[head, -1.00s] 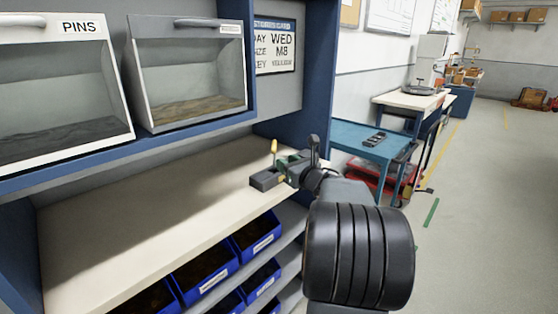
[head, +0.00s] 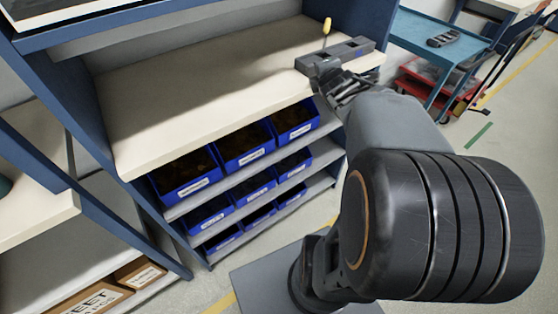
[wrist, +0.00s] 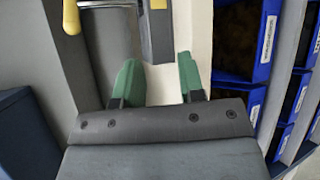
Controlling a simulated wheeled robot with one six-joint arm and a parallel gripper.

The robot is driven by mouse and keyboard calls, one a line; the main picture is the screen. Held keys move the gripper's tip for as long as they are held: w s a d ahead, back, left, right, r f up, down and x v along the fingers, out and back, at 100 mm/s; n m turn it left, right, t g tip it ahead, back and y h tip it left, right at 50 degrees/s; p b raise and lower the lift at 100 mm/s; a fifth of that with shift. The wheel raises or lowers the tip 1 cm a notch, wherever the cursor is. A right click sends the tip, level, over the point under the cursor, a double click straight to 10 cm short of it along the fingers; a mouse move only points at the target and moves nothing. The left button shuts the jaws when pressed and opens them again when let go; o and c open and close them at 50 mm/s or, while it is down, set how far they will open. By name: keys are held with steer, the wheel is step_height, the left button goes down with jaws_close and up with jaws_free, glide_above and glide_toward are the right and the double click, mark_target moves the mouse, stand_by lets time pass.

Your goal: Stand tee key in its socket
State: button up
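A tool with a yellow handle (head: 326,26), likely the tee key, stands nearly upright at a dark grey block (head: 350,50) on the right end of the bench. I cannot tell whether its foot is in a hole of the block or behind it. In the wrist view the yellow handle (wrist: 71,17) is at the upper left and the block (wrist: 156,30) at the top middle. My gripper (wrist: 158,64) has its two green fingers apart with nothing between them, just short of the block. In the head view my gripper (head: 345,86) is at the block's near side, its fingers hard to make out.
The cream bench top (head: 200,95) is clear left of the block. Blue bins (head: 243,146) fill shelves below it. A blue cart (head: 440,45) with a dark handset (head: 443,38) stands to the right. Shelf uprights rise at the left.

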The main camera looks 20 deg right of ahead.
steer(key=s+a+f+m+g+y, duration=0.3)
steer(key=s+a+f+m+g, duration=0.2)
steer(key=a, duration=0.5)
steer(key=s+a+f+m+g+y, duration=0.2)
steer(key=s+a+f+m+g, duration=0.3)
steer(key=s+a+m, duration=0.4)
steer(key=a+f+m, duration=0.1)
steer(key=m, duration=0.1)
steer(key=shift+f+m+y, duration=0.2)
steer(key=shift+m+y, duration=0.2)
steer(key=shift+a+r, duration=0.1)
step_height(320, 180, up, 17)
steer(key=p, duration=1.6)
steer(key=shift+s+a+t, duration=0.25)
steer(key=shift+a+t, duration=0.05)
steer(key=shift+a, duration=0.1)
